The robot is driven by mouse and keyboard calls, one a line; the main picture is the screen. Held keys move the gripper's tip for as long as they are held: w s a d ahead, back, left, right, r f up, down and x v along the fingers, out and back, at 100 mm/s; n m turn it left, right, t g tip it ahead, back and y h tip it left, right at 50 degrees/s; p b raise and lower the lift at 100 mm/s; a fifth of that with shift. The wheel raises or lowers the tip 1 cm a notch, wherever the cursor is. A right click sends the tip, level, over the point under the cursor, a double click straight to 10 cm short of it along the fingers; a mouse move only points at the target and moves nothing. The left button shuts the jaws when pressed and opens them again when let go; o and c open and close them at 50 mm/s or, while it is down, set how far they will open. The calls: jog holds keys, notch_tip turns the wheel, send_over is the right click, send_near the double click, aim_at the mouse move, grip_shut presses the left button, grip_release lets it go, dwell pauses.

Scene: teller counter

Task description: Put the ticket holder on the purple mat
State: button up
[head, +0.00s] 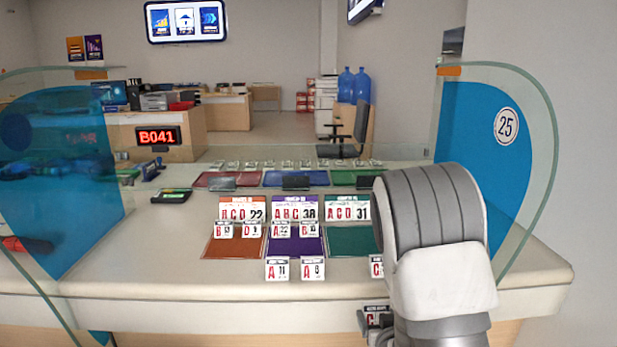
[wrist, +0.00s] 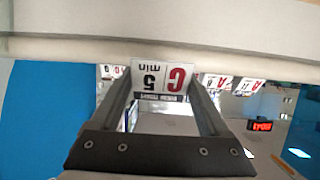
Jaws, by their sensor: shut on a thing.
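My gripper (wrist: 160,82) is shut on a small white ticket holder (wrist: 160,78) with a red C and "5 min", seen upside down in the wrist view. In the head view the held ticket holder (head: 377,317) shows low, in front of the counter's front edge, partly hidden by my arm. The purple mat (head: 296,246) lies in the middle of the counter, between an orange mat (head: 234,248) and a green mat (head: 350,243). Two small ticket cards (head: 281,230) stand at the purple mat's back part. Its front part is bare.
Two ticket cards, A 11 (head: 277,269) and A 8 (head: 313,269), stand just in front of the purple mat. A C card (head: 376,266) is partly hidden behind my arm. Large signs (head: 294,209) stand behind the mats. Glass screens (head: 505,170) flank the counter (head: 180,283).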

jog(key=shift+s+a+f, duration=0.6)
jog(key=shift+a, duration=0.25)
jog(key=shift+s+a+r+p, duration=0.1)
jog(key=shift+r+p, duration=0.4)
jog(key=shift+p, duration=0.05)
notch_tip(320, 180, up, 16)
jog(key=p, duration=1.6)
jog(key=shift+f, duration=0.1)
